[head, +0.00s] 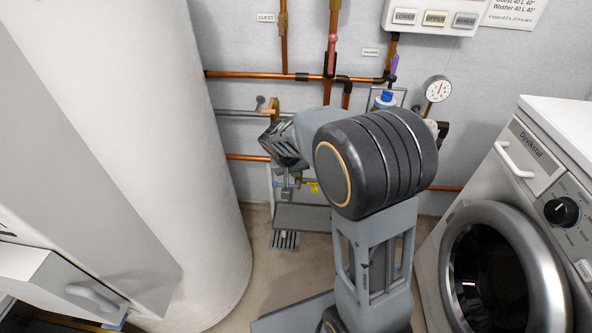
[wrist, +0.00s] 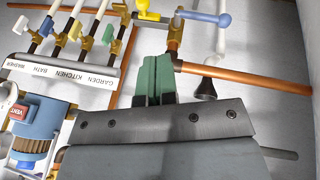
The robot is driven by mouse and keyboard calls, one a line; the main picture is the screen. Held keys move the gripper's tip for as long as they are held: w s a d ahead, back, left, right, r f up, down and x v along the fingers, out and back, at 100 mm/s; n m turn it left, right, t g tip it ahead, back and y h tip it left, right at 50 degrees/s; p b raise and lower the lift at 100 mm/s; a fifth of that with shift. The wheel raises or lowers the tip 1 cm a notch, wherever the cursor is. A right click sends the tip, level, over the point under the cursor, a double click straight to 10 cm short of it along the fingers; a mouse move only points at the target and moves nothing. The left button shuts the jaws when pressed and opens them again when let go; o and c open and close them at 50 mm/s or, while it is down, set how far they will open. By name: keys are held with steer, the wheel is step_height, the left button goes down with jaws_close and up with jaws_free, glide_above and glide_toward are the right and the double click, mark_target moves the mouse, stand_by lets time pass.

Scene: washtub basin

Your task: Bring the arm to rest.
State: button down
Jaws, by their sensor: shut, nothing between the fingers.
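My arm rises in the middle of the head view, with its large dark round joint in front. Its far end points left toward the pipes on the wall, and the fingertips are not clear there. In the wrist view my gripper (wrist: 153,80) shows as two green fingers pressed together, shut and empty. The fingertips appear in front of the grey wall, just left of a copper pipe (wrist: 245,78). I cannot tell whether they touch anything.
A white tank (head: 165,130) stands left and a washing machine (head: 505,200) right. A pressure gauge (head: 438,89) is on the wall. The wrist view shows a labelled valve manifold (wrist: 62,75), a blue meter (wrist: 38,128), a yellow-handled valve (wrist: 147,12) and a black funnel (wrist: 205,89).

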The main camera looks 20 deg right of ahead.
steer(key=shift+r, duration=0.1)
steer(key=s+a+r+n+y+p, duration=0.1)
steer(key=s+r+p, duration=0.5)
steer(key=r+p, duration=0.5)
steer(key=s+a+r+n+y+p, duration=0.1)
steer(key=s+r+p, duration=0.5)
steer(key=r+p, duration=0.4)
steer(key=s+a+r+n+y+p, duration=0.1)
steer(key=s+r+p, duration=0.6)
steer(key=r, duration=1.1)
steer(key=y+p, duration=0.1)
steer(key=p, duration=0.3)
steer(key=shift+r+t+p, duration=0.35)
steer(key=shift+t, duration=0.05)
